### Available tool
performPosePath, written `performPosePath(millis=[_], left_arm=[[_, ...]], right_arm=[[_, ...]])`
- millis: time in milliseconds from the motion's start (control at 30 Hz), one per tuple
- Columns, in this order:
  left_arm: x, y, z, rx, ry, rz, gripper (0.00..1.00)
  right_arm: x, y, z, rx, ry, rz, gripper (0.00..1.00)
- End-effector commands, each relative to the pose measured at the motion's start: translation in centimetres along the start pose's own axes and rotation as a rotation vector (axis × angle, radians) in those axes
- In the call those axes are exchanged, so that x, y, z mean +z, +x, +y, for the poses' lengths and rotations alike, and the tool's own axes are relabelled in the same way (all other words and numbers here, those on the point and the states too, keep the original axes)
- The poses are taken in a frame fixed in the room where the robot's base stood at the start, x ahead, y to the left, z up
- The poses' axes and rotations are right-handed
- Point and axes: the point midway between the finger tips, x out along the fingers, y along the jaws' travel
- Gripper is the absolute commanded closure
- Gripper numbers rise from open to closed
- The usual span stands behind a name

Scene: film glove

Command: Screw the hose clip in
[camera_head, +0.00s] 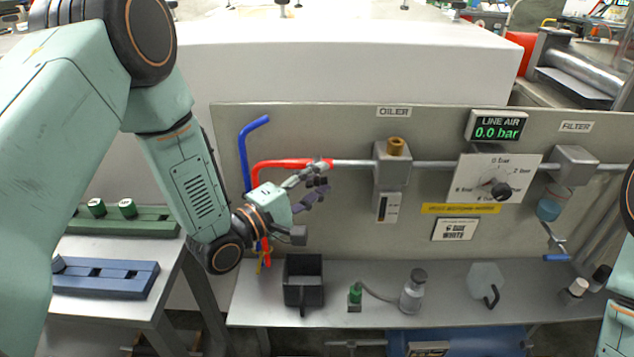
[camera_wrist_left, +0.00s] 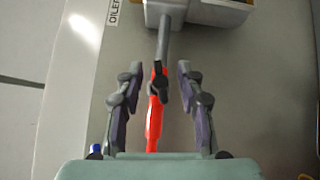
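A red hose (camera_head: 285,163) runs up and right onto the metal pipe (camera_head: 352,163) left of the oiler (camera_head: 392,165). A small dark hose clip (camera_wrist_left: 158,86) sits around the hose near its pipe end in the left wrist view. The hose (camera_wrist_left: 154,125) lies between my left fingers there. My left gripper (camera_head: 318,182) is just below the hose end in the head view. In the left wrist view my left gripper (camera_wrist_left: 158,76) has its fingers apart on both sides of the clip, with gaps. The clip's screw is too small to make out. My right gripper is not seen.
A blue hose (camera_head: 245,150) stands left of the red one. The line air display (camera_head: 497,126) reads 0.0 bar. A black bin (camera_head: 303,285), a small bottle (camera_head: 413,292) and other small items stand on the bench below. A dial plate (camera_head: 480,180) is at right.

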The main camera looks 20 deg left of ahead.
Motion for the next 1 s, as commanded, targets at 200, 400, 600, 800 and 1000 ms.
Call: performPosePath(millis=[200, 400, 600, 800, 1000], left_arm=[[-0.01, 0.24, 0.04, 0.001, 0.0, 0.0, 0.62], [0.0, 0.22, 0.03, 0.0, 0.0, 0.0, 0.71], [0.0, 0.21, 0.02, 0.0, 0.0, 0.001, 0.88], [0.0, 0.2, 0.0, 0.0, 0.0, 0.001, 1.0], [0.02, 0.2, 0.02, -0.002, 0.002, 0.0, 1.0]], right_arm=[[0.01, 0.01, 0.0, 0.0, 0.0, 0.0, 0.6], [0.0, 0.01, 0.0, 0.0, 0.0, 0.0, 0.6], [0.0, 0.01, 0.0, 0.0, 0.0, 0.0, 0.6], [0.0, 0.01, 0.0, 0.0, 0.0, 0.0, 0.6], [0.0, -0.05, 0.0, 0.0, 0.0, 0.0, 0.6]])
